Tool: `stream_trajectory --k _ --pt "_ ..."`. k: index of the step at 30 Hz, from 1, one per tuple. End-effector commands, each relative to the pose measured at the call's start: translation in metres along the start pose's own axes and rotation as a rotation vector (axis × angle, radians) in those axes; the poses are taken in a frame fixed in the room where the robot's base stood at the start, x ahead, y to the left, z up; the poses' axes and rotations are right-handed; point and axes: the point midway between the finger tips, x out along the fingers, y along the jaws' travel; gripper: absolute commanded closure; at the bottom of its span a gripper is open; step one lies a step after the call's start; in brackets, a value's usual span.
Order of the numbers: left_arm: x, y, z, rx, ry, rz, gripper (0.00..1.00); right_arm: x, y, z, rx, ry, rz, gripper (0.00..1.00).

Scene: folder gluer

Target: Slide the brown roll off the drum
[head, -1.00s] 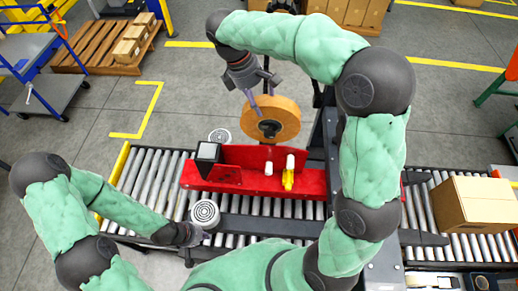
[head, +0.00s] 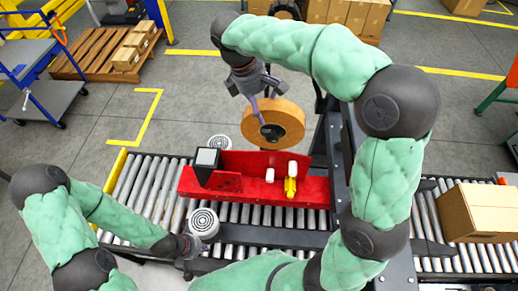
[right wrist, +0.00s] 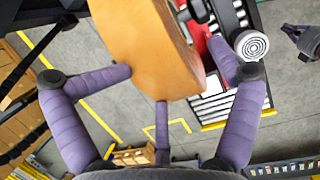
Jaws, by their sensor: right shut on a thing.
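The brown roll (head: 290,122) is an orange-brown ring with a dark centre. It stands on edge just behind the red machine part (head: 312,192) in the head view. A dark hub (head: 270,132) fills its centre; I cannot tell how far the roll sits on it. My right gripper (head: 262,101) is shut on the roll from above. In the right wrist view the roll (right wrist: 150,45) lies between its purple fingers (right wrist: 172,68). My left gripper (head: 187,262) is low at the left front, beside a round white-topped post, away from the roll; its fingers are too small to read.
A roller conveyor (head: 145,185) runs beneath the red part, with a cardboard box (head: 485,212) at the right. A black block (head: 207,165) and a yellow piece (head: 290,187) sit on the red part. The floor behind the roll is open toward the pallet (head: 95,50).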

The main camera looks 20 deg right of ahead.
Motion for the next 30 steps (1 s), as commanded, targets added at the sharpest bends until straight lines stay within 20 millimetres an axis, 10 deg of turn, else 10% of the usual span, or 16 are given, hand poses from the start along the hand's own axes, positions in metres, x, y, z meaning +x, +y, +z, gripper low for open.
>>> stream_trajectory --k 1,30 --pt "0.004 -0.002 0.0 0.0 0.0 0.0 1.0 0.032 -0.022 -0.005 -0.034 -0.056 -0.076 0.41" --pt "0.009 -0.003 0.0 0.0 0.0 0.0 1.0 0.022 -0.077 -0.003 -0.032 -0.047 -0.059 0.41"
